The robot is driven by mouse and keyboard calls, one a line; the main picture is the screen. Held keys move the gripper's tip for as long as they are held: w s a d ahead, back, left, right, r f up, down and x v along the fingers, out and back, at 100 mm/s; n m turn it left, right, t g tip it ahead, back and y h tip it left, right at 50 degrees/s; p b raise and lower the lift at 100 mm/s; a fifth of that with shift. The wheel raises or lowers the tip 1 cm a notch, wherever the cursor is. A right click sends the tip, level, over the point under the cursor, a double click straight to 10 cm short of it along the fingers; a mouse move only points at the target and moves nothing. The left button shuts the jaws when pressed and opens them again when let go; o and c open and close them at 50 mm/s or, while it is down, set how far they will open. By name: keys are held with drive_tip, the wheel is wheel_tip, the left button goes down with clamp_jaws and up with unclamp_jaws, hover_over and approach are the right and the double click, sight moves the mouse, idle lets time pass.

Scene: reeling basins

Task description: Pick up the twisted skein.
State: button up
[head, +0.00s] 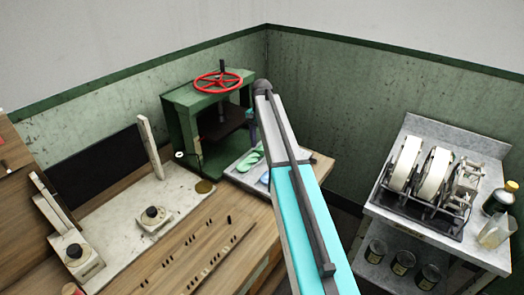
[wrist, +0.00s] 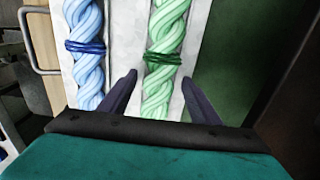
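A twisted green skein (wrist: 165,35) with a dark green tie lies lengthwise in the wrist view; it also shows in the head view (head: 247,160). A twisted blue skein (wrist: 86,20) with a dark blue tie lies to its left, and a bit of it shows in the head view (head: 265,178). Both lie on a pale tray (wrist: 124,30). My gripper (wrist: 160,76) is open, with one finger on each side of the green skein and gaps between. I cannot tell how far the fingertips reach down beside it. My arm hides part of the tray in the head view.
A green press (head: 190,112) with a red handwheel (head: 218,81) stands close behind the tray. The wooden bench (head: 215,235) holds a white board with knobs to the left. A separate cart (head: 410,235) with white reels stands at the right.

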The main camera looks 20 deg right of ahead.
drive_tip(key=c, duration=0.9)
drive_tip(key=shift+r, duration=0.1)
drive_tip(key=shift+r+b, duration=0.75)
drive_tip(key=shift+r, duration=0.95)
drive_tip(key=s+d+b, duration=0.1)
drive_tip(key=s, duration=0.4)
drive_tip(key=s+r+b, duration=0.1)
drive_tip(key=s, duration=0.4)
drive_tip(key=s+d+b, duration=0.1)
drive_tip(key=s, duration=0.4)
drive_tip(key=shift+s+d+r, duration=0.2)
drive_tip(key=shift+s+d, duration=0.15)
drive_tip(key=shift+s, duration=0.05)
